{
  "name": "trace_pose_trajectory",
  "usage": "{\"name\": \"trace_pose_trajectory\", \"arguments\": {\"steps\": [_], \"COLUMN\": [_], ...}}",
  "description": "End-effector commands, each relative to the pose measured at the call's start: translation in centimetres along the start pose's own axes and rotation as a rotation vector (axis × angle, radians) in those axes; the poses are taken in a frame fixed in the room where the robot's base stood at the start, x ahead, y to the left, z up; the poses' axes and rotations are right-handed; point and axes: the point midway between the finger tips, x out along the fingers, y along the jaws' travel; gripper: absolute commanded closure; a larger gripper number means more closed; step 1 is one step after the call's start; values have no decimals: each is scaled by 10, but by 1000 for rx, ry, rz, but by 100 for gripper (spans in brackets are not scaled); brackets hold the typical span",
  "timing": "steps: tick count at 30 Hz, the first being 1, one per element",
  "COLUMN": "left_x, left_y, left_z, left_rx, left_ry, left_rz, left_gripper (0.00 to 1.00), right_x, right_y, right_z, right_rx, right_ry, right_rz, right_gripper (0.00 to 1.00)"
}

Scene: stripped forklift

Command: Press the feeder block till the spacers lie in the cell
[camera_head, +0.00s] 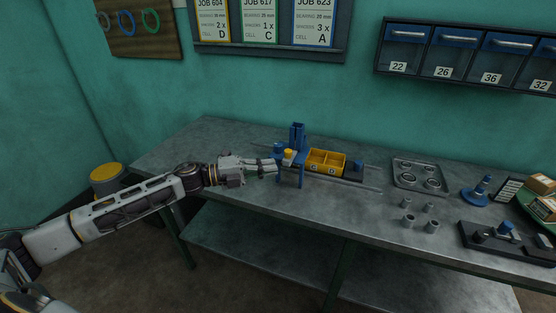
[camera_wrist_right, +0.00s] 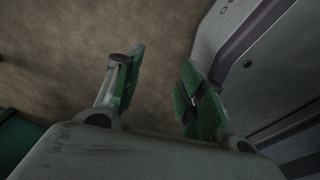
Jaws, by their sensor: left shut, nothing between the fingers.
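A blue feeder (camera_head: 297,134) with an upright tower stands on the workbench. A blue knob (camera_head: 278,148) and a small yellow piece (camera_head: 289,154) sit low at its left side; I cannot tell which part is the feeder block. A yellow tray with compartments (camera_head: 326,154) stands just right of the feeder; no spacers can be made out in it. My left gripper (camera_head: 275,166) is shut and empty, its tips close to the feeder's left side; contact cannot be told. My right gripper (camera_wrist_right: 163,75) is open and empty over the floor in the right wrist view.
Several grey cylinders (camera_head: 409,221) stand on the bench to the right, near a grey tray of rings (camera_head: 419,176). A blue stand (camera_head: 480,191) and a dark fixture (camera_head: 505,237) are farther right. Job cards (camera_head: 260,22) and numbered bins (camera_head: 460,57) hang on the wall.

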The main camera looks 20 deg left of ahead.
Motion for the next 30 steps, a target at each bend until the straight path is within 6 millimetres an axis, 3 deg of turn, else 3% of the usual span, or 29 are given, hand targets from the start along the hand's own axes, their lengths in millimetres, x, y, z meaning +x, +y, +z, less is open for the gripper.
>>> {"name": "trace_pose_trajectory", "arguments": {"steps": [6,30], "left_x": [12,38], "left_y": [-1,0], "left_z": [1,27], "left_rx": [2,0], "left_ry": [-1,1], "left_rz": [-1,-1], "left_gripper": [100,100], "right_x": [-3,-10], "right_y": [-17,-14], "right_z": [-2,2], "right_rx": [5,3], "right_ry": [1,-4], "right_rz": [-18,-15], "right_gripper": [60,60]}}
